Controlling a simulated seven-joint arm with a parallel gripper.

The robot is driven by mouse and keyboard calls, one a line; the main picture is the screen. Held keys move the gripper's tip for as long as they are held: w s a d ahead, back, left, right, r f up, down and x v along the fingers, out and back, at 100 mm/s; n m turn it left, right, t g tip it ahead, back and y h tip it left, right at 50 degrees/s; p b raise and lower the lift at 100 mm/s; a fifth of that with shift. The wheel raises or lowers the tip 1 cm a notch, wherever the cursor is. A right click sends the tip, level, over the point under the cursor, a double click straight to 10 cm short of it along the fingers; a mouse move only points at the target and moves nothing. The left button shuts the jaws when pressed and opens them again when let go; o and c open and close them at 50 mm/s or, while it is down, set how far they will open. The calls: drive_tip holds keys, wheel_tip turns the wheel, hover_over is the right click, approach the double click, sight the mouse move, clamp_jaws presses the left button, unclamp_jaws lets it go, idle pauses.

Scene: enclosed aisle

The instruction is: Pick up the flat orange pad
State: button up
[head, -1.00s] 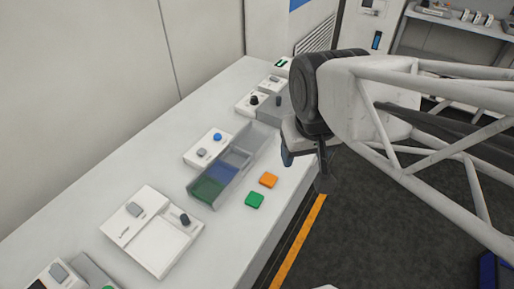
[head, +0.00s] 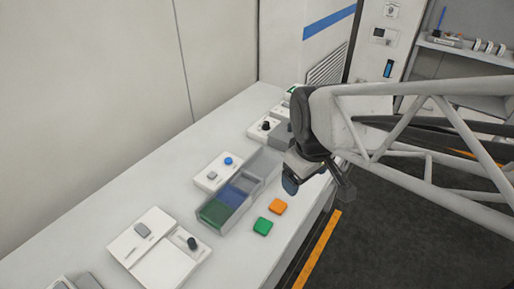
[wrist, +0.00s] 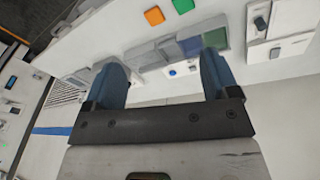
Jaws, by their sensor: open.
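The flat orange pad (head: 278,206) lies on the white bench near its front edge, beside a green pad (head: 263,226). In the wrist view the orange pad (wrist: 154,16) shows near the top edge, beyond the fingertips, with the green pad (wrist: 183,5) to its right. My gripper (head: 318,188) is above the bench's front edge, up and to the right of the orange pad in the head view. In the wrist view the two blue fingers of my gripper (wrist: 162,75) are apart with nothing between them.
A divided clear tray (head: 208,227) with green and blue compartments stands left of the pads. White devices with knobs, such as one with a black knob (head: 155,250), line the bench (head: 120,200). A wall rises behind it. Dark floor (head: 400,240) lies to the right.

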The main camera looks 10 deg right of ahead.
drive_tip(key=w+f+n+g, duration=0.1)
drive_tip(key=w+f+n, duration=0.75)
drive_tip(key=n, duration=0.25)
drive_tip(key=n+g, duration=0.1)
drive_tip(key=n, duration=1)
hover_over(278, 205)
wheel_tip(278, 205, down, 12)
drive_tip(key=shift+d+r, duration=0.1)
drive_tip(key=shift+r, duration=0.05)
drive_tip(key=shift+f, duration=1.3)
drive_tip(key=shift+f, duration=2.6)
drive_tip(key=shift+c, duration=0.5)
